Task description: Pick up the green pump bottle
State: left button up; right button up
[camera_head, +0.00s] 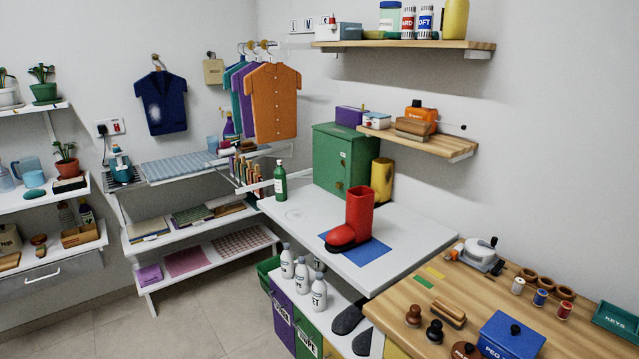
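A green bottle (280,183) with a pale top stands upright on the white table (302,215), near its far left corner. It is small in the picture, and I cannot clearly make out a pump head on it. Neither of my grippers shows in the head view.
A red boot (353,222) stands on a blue mat (368,252) on the same table. A green cabinet (340,160) and a yellow cylinder (382,178) stand behind. White bottles (319,292) stand on a lower surface in front. The table around the green bottle is mostly clear.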

aim_at(280, 174)
jog(key=i+j+z, duration=0.45)
jog(key=i, duration=0.2)
jog(key=i+j+z, duration=0.5)
jog(key=j, duration=0.25)
